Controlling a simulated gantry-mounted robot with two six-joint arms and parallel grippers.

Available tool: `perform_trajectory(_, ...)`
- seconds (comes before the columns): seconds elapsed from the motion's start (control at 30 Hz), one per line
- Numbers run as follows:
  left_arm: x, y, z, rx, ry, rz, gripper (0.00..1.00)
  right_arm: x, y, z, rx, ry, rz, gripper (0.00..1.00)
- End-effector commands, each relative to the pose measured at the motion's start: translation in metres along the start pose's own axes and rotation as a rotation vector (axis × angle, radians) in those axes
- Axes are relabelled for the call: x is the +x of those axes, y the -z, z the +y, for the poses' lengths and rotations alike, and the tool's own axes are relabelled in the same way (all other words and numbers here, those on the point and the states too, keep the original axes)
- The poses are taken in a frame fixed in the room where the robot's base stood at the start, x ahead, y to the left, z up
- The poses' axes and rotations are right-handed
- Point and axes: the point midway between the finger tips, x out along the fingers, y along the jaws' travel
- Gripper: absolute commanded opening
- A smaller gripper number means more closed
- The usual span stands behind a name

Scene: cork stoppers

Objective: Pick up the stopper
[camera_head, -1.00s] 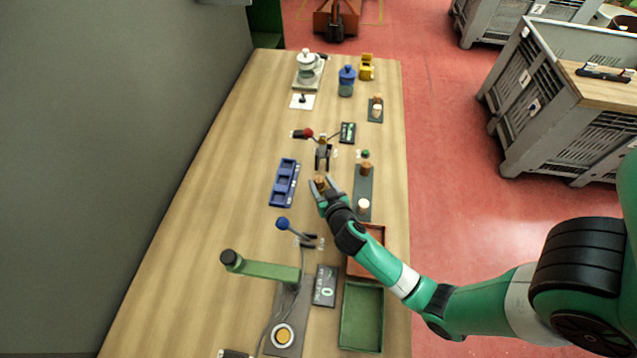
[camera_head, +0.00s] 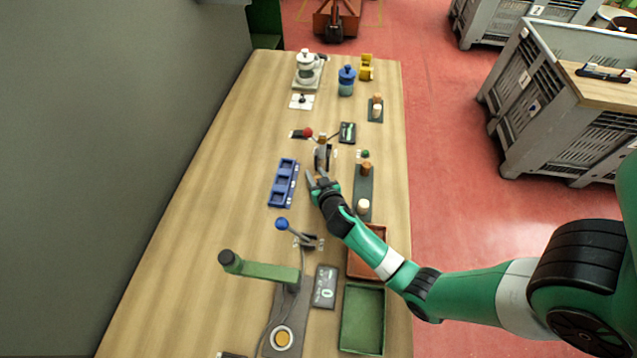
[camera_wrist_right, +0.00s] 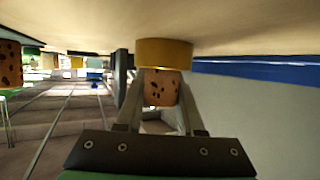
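The stopper shows in the right wrist view (camera_wrist_right: 163,88) as a speckled brown cork body with a wider tan-yellow disc above it in the picture. My right gripper (camera_wrist_right: 162,85) has one finger on each side of the cork body, and both fingertips appear to meet it just by the disc. In the head view my right gripper (camera_head: 318,173) is over the table, right of the blue tray; the stopper is hard to make out there. I cannot tell whether the stopper touches the table. My left gripper is not in view.
A blue compartment tray (camera_head: 273,190) lies left of the gripper. A lever stand (camera_head: 323,157) is just beyond it. A dark strip (camera_head: 364,184) with stoppers lies to the right. A blue-knobbed lever (camera_head: 282,224) and red and green trays (camera_head: 362,318) are nearer. The table's left side is clear.

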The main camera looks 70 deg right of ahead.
Motion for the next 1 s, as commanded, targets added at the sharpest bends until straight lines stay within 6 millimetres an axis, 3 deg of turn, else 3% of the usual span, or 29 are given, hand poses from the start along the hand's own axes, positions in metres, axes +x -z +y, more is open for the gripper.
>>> perform_trajectory(0.1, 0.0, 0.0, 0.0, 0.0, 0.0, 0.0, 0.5, 0.0, 0.0, 0.0, 0.0, 0.0, 0.0, 0.0)
perform_trajectory(0.47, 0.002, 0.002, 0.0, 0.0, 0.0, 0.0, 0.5, -0.002, 0.004, 0.0, 0.0, 0.0, 0.001, 0.0)
perform_trajectory(0.7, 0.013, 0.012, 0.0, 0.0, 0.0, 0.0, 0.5, -0.015, 0.035, 0.0, 0.003, 0.0, 0.004, 0.0)
perform_trajectory(0.93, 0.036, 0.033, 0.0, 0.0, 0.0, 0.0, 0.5, -0.081, 0.07, 0.012, 0.001, 0.002, 0.002, 0.0)
perform_trajectory(1.0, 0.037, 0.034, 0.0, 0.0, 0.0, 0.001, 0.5, -0.103, 0.067, 0.018, -0.002, 0.001, -0.003, 0.0)
